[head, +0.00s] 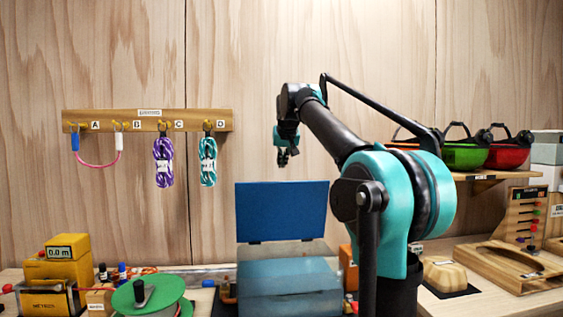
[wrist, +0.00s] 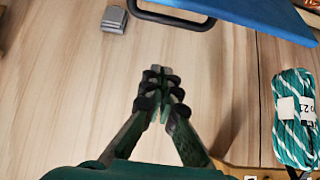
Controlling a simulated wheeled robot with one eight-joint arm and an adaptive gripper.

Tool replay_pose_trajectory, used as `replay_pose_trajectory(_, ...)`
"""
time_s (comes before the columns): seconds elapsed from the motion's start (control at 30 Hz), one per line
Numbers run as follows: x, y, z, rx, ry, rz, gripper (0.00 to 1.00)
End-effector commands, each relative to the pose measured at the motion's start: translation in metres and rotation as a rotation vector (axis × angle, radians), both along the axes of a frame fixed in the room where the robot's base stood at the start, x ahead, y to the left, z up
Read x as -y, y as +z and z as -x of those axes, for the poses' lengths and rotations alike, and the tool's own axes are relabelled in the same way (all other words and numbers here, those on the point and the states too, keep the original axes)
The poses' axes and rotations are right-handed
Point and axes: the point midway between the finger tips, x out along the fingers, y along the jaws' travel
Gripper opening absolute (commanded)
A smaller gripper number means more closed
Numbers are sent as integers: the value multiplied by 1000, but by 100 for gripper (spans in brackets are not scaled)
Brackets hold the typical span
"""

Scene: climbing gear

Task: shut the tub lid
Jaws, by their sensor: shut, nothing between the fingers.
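The tub (head: 288,292) is a translucent blue-grey box on the bench in the head view. Its blue lid (head: 282,212) stands open, upright at the back of the tub. In the wrist view a blue panel with a dark bar along it, which looks like the lid (wrist: 255,14), shows at the top right, apart from my fingers. My gripper (head: 284,157) is above the lid in the head view, with a gap between them. In the wrist view my gripper (wrist: 160,98) has its fingers together with nothing between them. My arm hides the area right of the tub.
A wooden hook rail (head: 148,121) on the wall holds a purple rope (head: 163,162) and a teal rope (head: 208,162); the teal one is close in the wrist view (wrist: 295,118). A green spool (head: 148,297) stands left of the tub. Helmets (head: 463,154) sit on a right-hand shelf.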

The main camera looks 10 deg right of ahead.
Motion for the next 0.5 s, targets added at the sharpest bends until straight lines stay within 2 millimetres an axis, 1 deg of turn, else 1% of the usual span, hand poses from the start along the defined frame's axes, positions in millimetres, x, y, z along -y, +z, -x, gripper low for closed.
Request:
replay_pose_trajectory(0.03,0,-8,-8,0,0,0,0)
replay_pose_trajectory(0.1,0,-17,-17,0,-1,-1,0)
replay_pose_trajectory(0.33,0,-46,-45,0,0,0,0)
replay_pose_trajectory(0.4,0,-49,-35,0,1,-1,0)
replay_pose_trajectory(0.5,0,-54,-25,0,0,0,0)
